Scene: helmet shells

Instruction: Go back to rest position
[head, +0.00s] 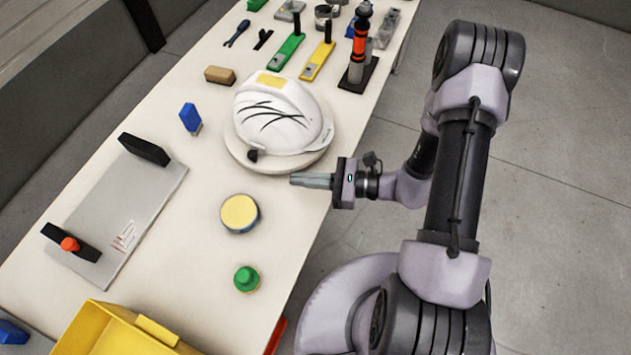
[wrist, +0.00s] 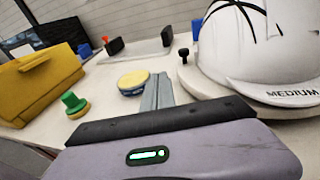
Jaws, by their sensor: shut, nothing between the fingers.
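My gripper (head: 302,180) is shut and empty, with its fingers pressed together. In the head view it points left over the table's right edge, just below the white helmet shell (head: 277,118). The helmet rests on a round pale stand (head: 243,157) and carries black curved lines and a yellow patch on top. In the wrist view the shut fingers (wrist: 158,88) point away over the table, and the helmet (wrist: 250,60) stands to their right with "MEDIUM" on its rim. My gripper appears apart from the helmet.
A yellow-topped round pad (head: 240,213) and a green-knobbed piece (head: 246,279) lie on the table (head: 190,265). A yellow bin (head: 115,330) is at the lower left. A grey plate with black handles (head: 125,210) lies left. Several tools, including a green-handled one (head: 288,50), lie behind the helmet.

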